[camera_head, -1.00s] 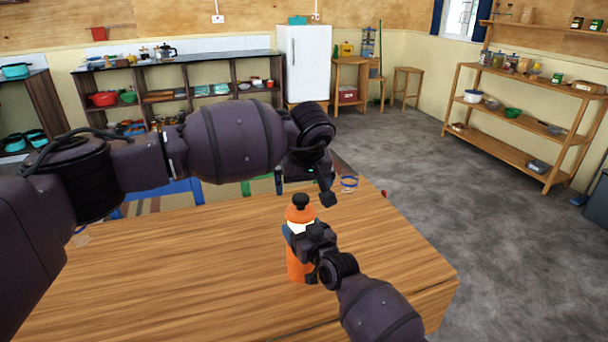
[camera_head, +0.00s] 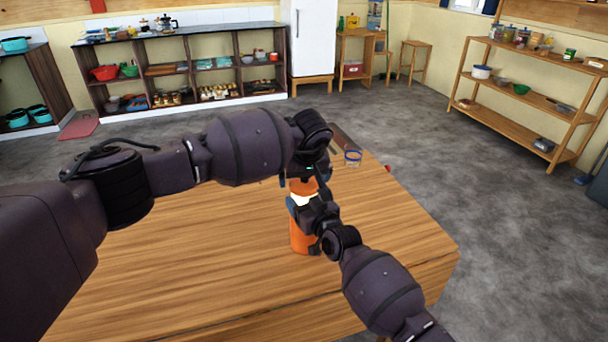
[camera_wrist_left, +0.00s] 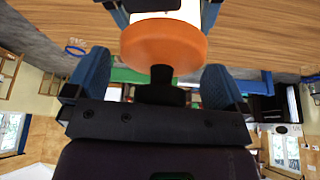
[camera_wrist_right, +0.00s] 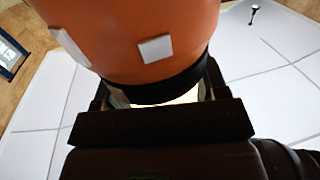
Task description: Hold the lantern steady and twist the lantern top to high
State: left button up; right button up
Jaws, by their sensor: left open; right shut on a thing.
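The orange lantern (camera_head: 300,240) stands upright on the wooden table. It has a white band and an orange top, which the left wrist view shows closely as an orange cap (camera_wrist_left: 165,45) with a black knob (camera_wrist_left: 160,82). My right gripper (camera_head: 312,212) is shut on the lantern's body from the right; the right wrist view shows the orange body (camera_wrist_right: 140,30) close up. My left gripper (camera_wrist_left: 157,85) is open, with its blue fingers on either side of the knob and a gap to each. In the head view its arm hides the knob.
The wooden table (camera_head: 190,240) is mostly bare. A clear cup with a blue rim (camera_head: 352,158) stands near its far edge, and a small red thing (camera_head: 388,168) shows at the right edge. Shelves (camera_head: 540,90) stand beyond across open floor.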

pick_arm(q)
jog(key=c, duration=0.9)
jog(key=shift+a+n+y, duration=0.15)
jog(key=shift+n+y, duration=0.35)
jog(key=shift+n, duration=0.9)
jog(key=shift+f, duration=0.1)
jog(key=shift+n+g, duration=0.3)
jog(key=shift+n, duration=0.1)
jog(key=shift+o, duration=0.2)
jog(key=shift+s+n+y, duration=0.15)
jog(key=shift+n+y, duration=0.25)
jog(key=shift+n, duration=0.6)
jog(key=shift+f+g, duration=0.1)
jog(key=shift+g, duration=0.2)
pick_arm(e)
jog(key=shift+r, duration=0.1)
pick_arm(q)
jog(key=n, duration=0.2)
jog(key=shift+s+a+n+g+y, duration=0.1)
jog(key=shift+n+g+y, duration=0.2)
jog(key=shift+y, duration=0.1)
